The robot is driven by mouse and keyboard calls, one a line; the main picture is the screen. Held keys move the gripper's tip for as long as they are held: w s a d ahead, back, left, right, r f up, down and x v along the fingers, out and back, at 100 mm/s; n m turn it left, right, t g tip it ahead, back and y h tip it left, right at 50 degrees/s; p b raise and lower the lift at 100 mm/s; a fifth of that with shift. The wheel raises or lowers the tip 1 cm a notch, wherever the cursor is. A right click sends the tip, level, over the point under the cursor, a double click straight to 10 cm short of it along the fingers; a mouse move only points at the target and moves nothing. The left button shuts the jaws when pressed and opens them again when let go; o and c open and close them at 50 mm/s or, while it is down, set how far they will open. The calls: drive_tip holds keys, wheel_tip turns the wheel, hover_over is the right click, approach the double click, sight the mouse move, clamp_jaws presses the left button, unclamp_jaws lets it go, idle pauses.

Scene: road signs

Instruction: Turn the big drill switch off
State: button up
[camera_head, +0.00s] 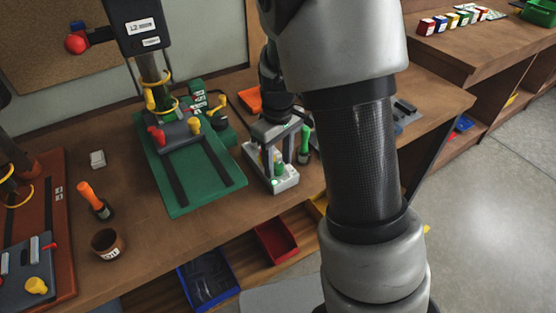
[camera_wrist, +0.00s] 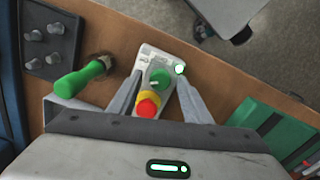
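A pale switch box (camera_head: 285,184) stands on the bench to the right of the big drill's green base (camera_head: 222,165). In the wrist view the switch box (camera_wrist: 148,54) carries a green knob (camera_wrist: 160,78), a red button (camera_wrist: 147,106) on a yellow collar, and a lit green lamp (camera_wrist: 180,69). My gripper (camera_head: 279,140) is over the box, pointing down. In the wrist view my gripper (camera_wrist: 160,83) is open, with one finger on each side of the knob and a gap on both sides. Whether the fingertips touch the box is unclear.
A green-handled tool (camera_head: 304,142) stands right beside my gripper; its handle (camera_wrist: 80,78) lies left of the fingers in the wrist view. The drill column (camera_head: 150,68) rises behind. A cup (camera_head: 107,244) and orange-handled tool (camera_head: 92,198) stand left. Bins (camera_head: 275,241) sit below the bench edge.

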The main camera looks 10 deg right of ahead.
drive_tip(key=c, duration=1)
drive_tip(key=shift+m, duration=0.3)
drive_tip(key=m+p, duration=0.1)
drive_tip(key=m, duration=0.4)
drive_tip(key=shift+r, duration=0.1)
drive_tip(key=m+p, duration=0.1)
drive_tip(key=m, duration=0.5)
drive_tip(key=shift+p, duration=0.4)
drive_tip(key=shift+m, duration=0.3)
drive_tip(key=o, duration=1.1)
